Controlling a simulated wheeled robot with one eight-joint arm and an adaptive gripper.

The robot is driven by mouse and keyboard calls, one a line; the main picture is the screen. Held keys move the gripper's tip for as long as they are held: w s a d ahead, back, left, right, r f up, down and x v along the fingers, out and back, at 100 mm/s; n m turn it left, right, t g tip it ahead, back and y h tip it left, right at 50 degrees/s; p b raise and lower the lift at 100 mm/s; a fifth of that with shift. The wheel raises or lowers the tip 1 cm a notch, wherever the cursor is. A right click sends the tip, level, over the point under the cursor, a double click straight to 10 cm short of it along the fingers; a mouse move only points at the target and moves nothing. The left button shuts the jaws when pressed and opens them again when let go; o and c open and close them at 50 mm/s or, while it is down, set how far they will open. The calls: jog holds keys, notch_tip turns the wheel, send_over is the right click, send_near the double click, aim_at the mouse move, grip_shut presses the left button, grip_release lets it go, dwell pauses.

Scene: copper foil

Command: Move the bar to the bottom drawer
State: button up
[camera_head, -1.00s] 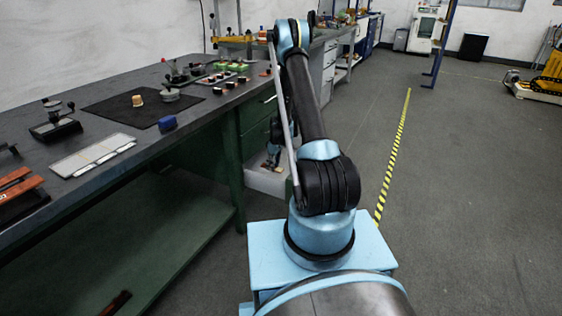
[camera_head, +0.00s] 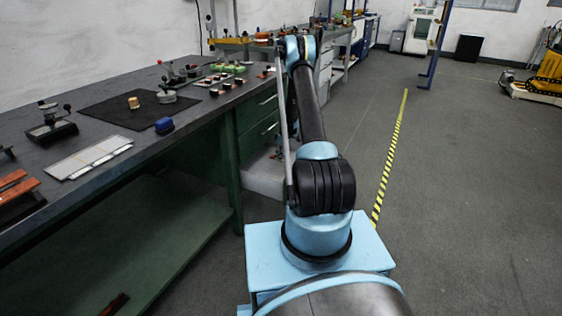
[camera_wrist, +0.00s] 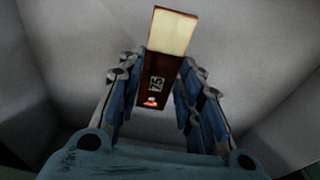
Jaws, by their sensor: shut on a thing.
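In the wrist view a red-brown bar (camera_wrist: 158,68) with a pale cream end and a "75" label stands between the fingers of my gripper (camera_wrist: 158,90). The fingers are shut on it from both sides. Pale grey walls surround the bar and gripper, like the inside of a drawer. In the head view the open, whitish bottom drawer (camera_head: 262,178) shows at the right end of the green bench, under the closed green drawers (camera_head: 258,118). My arm hides most of the gripper and part of the drawer there.
The dark bench top (camera_head: 85,160) carries red-brown bars (camera_head: 14,187), a black mat (camera_head: 113,112), a blue block (camera_head: 164,125) and small parts. Another dark red bar (camera_head: 115,304) lies on the lower shelf. The floor right of my arm is open, with a yellow-black stripe (camera_head: 390,160).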

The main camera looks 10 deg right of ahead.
jog(key=shift+f, duration=1.1)
jog(key=shift+f, duration=0.6)
jog(key=o, duration=1.2)
jog(key=shift+o, duration=0.2)
